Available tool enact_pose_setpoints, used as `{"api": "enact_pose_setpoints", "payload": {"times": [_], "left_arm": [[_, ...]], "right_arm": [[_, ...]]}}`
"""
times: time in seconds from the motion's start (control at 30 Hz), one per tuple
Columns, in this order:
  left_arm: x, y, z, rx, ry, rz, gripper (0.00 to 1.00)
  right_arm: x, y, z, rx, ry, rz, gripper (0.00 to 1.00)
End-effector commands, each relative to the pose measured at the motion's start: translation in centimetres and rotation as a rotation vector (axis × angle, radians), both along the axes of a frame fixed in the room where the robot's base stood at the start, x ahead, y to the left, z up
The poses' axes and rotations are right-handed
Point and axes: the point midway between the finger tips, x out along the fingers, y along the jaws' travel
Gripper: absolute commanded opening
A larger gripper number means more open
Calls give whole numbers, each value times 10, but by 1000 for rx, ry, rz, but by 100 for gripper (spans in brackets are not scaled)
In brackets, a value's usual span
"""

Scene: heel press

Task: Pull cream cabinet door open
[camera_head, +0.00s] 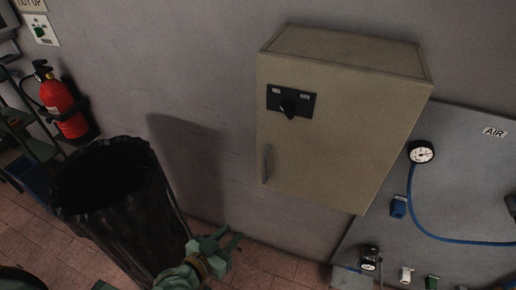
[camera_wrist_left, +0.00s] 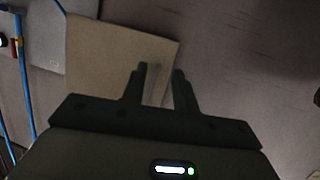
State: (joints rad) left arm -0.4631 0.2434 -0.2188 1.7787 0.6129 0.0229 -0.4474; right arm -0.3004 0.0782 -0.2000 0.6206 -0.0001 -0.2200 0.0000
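The cream cabinet (camera_head: 345,48) hangs on the grey wall in the head view. Its front door (camera_head: 345,140) looks closed, with a dark switch plate (camera_head: 291,102) at upper left and a vertical grey handle (camera_head: 266,163) at lower left. My left gripper (camera_head: 236,238) is below and left of the handle, apart from the cabinet. In the left wrist view, its two fingers (camera_wrist_left: 160,78) are spread with a gap between them, and nothing is clearly held. The cabinet (camera_wrist_left: 105,50) shows beyond them. My right gripper is not in view.
A black-bagged bin (camera_head: 130,225) stands left of my left gripper. A red fire extinguisher (camera_head: 64,108) hangs at far left. Right of the cabinet, a grey panel (camera_head: 470,165) carries a gauge (camera_head: 421,152) and a blue hose (camera_head: 425,228). The wall left of the cabinet is clear.

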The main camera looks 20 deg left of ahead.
Motion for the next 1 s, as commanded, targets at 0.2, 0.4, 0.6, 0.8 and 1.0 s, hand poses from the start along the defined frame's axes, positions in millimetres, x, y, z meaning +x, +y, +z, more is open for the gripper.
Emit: {"api": "enact_pose_setpoints", "payload": {"times": [0.2, 0.4, 0.6, 0.8, 1.0], "left_arm": [[24, -8, 117, -64, -282, 26, 29], [39, -10, 117, -17, -297, 28, 29], [84, -21, 117, -19, -295, 26, 29], [134, -33, 116, -17, -295, 25, 29], [168, -41, 114, -17, -293, 25, 29]], "right_arm": [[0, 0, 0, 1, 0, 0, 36], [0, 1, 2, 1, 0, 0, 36], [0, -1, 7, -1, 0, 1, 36], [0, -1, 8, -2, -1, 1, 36], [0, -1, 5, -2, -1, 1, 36]]}}
